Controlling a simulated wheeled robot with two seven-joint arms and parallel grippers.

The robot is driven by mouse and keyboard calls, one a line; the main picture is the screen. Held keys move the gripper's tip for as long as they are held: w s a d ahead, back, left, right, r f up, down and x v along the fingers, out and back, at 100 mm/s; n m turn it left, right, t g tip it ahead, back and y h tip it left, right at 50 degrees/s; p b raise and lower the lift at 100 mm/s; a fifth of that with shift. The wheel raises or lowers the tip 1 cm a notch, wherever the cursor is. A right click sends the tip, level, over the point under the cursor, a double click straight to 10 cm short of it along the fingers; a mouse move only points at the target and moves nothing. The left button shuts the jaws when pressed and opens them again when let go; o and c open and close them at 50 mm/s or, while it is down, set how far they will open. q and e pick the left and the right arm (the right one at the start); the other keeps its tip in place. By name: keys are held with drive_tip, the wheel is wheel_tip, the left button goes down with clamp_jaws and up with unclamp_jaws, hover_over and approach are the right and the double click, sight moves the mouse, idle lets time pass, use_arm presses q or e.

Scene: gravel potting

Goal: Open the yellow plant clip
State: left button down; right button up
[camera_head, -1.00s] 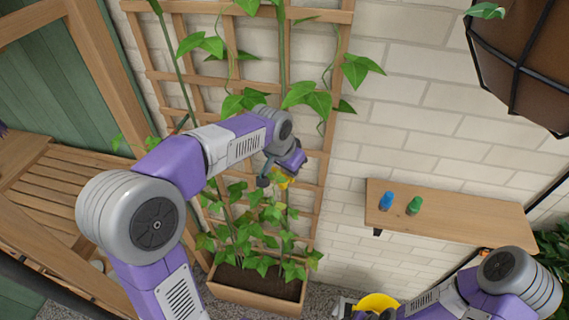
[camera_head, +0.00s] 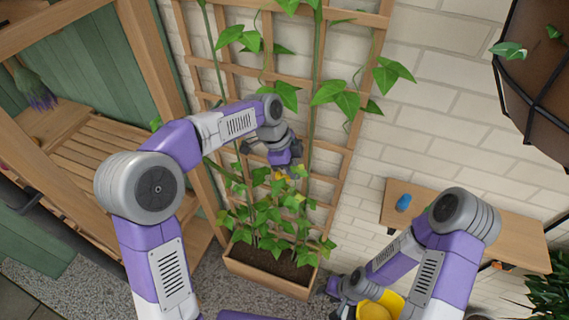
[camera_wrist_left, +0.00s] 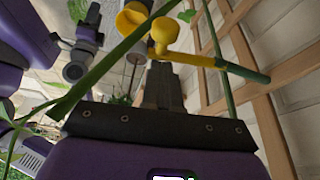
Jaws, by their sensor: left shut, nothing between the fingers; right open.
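The yellow plant clip (camera_head: 281,175) is small in the head view, just below my left gripper (camera_head: 284,172) in front of the trellis. In the left wrist view a yellow knob with an arm (camera_wrist_left: 165,38) and a dark green end lies just beyond the shut, empty fingertips of my left gripper (camera_wrist_left: 165,75). A yellow round piece (camera_wrist_left: 133,17) shows beside it; I cannot tell whether it belongs to the clip. Green stems cross there; contact is unclear. My right gripper (camera_head: 343,303) is open low in the head view, beside a yellow container (camera_head: 388,304).
The wooden trellis (camera_head: 345,160) with climbing leaves stands against the brick wall. A planter box (camera_head: 268,282) is at its foot. A wooden shelf (camera_head: 520,235) with a blue bottle (camera_head: 403,203) is at right; a hanging basket (camera_head: 540,80) is above.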

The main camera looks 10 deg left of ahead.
use_arm(q)
drive_tip(key=a+m+g+p, duration=0.1)
drive_tip(key=m, duration=0.2)
drive_tip(key=shift+a, duration=0.75)
drive_tip(key=shift+w+a, duration=0.1)
drive_tip(key=shift+a, duration=0.05)
drive_tip(key=shift+d+r, duration=0.1)
drive_tip(key=shift+d, duration=0.4)
wheel_tip(320, 180, up, 10)
drive_tip(key=shift+a+p, duration=0.15)
drive_tip(key=shift+p, duration=0.25)
